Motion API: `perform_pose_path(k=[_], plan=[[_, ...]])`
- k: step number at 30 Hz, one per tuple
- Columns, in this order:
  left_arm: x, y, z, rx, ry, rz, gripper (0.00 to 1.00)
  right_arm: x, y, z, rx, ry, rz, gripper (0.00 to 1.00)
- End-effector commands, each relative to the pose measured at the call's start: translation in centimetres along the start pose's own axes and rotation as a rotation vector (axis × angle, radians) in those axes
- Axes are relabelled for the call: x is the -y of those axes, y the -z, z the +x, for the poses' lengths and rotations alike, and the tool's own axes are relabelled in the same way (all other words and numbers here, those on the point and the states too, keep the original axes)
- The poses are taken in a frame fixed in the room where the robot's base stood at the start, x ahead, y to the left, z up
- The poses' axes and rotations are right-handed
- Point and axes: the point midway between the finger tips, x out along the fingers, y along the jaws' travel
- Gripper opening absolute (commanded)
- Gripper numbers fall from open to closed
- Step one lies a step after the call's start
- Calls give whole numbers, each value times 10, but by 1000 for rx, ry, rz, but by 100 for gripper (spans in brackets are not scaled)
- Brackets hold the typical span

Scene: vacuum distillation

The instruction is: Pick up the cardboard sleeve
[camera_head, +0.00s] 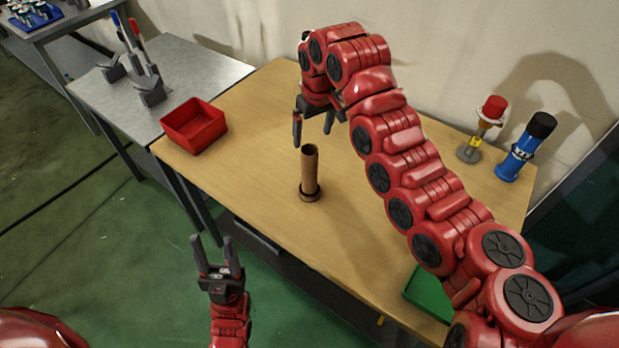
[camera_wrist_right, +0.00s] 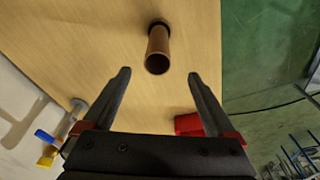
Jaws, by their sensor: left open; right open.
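The cardboard sleeve (camera_head: 310,170) is a brown open tube. It stands upright in a dark ring-like base (camera_head: 310,193) on the wooden table. In the right wrist view the sleeve (camera_wrist_right: 157,52) shows its open end, ahead of the fingertips and roughly centred between them. My right gripper (camera_head: 313,128) is open and empty, above and slightly behind the sleeve, apart from it. Its two fingers (camera_wrist_right: 158,75) also show in the right wrist view. My left gripper (camera_head: 213,248) is open and empty, low over the green floor in front of the table.
A red bin (camera_head: 194,126) sits at the table's left corner. A blue bottle with a black cap (camera_head: 525,147) and a red-topped item on a stand (camera_head: 482,128) are at the right. A green tray (camera_head: 430,293) lies at the front right. The wood around the sleeve is clear.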

Motion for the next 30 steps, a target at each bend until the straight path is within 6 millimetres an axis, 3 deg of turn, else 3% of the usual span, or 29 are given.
perform_pose_path(k=[12, 17, 21, 30], plan=[[0, 1, 7, 0, 0, 0, 52, 1, 0, 69, 2, 1, 1, 92], [0, 1, 8, 0, 0, 0, 52, 0, 0, 82, 2, 0, 2, 92], [1, 4, 21, 0, 0, 0, 52, -2, 1, 90, 2, 1, 1, 92], [2, 7, 41, 0, 0, 0, 52, -4, 1, 128, 5, -1, 1, 92]])
